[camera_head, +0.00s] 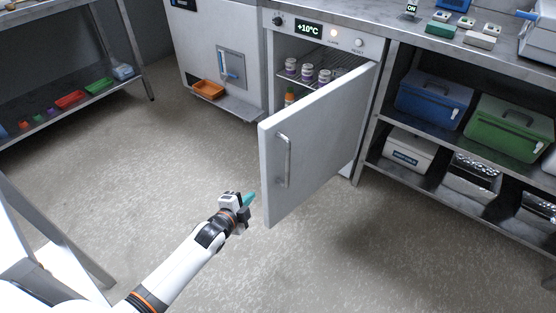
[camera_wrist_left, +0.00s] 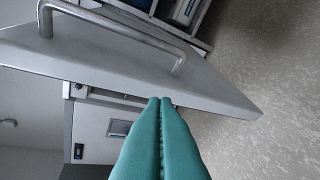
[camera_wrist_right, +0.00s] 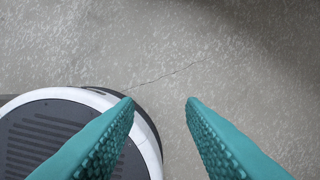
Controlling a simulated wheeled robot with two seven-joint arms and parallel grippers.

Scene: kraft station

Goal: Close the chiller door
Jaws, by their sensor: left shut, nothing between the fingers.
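The chiller door (camera_head: 318,140) is grey, hinged at its right side, and stands wide open toward me in the head view. Its bar handle (camera_head: 284,160) is on the outer face. The chiller (camera_head: 322,45) shows +10°C on its panel, with several vials on a rack inside. My left gripper (camera_head: 249,198) is shut and empty, near the door's free edge at its lower left. In the left wrist view the closed teal fingertips (camera_wrist_left: 160,100) appear close to the door edge (camera_wrist_left: 190,90); contact cannot be told. My right gripper (camera_wrist_right: 160,100) is open and empty above the floor.
An orange tray (camera_head: 208,89) sits on the ledge of the cabinet left of the chiller. Right of it, shelves hold a blue box (camera_head: 433,97) and a green box (camera_head: 505,128). The floor (camera_head: 170,160) left of the door is clear.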

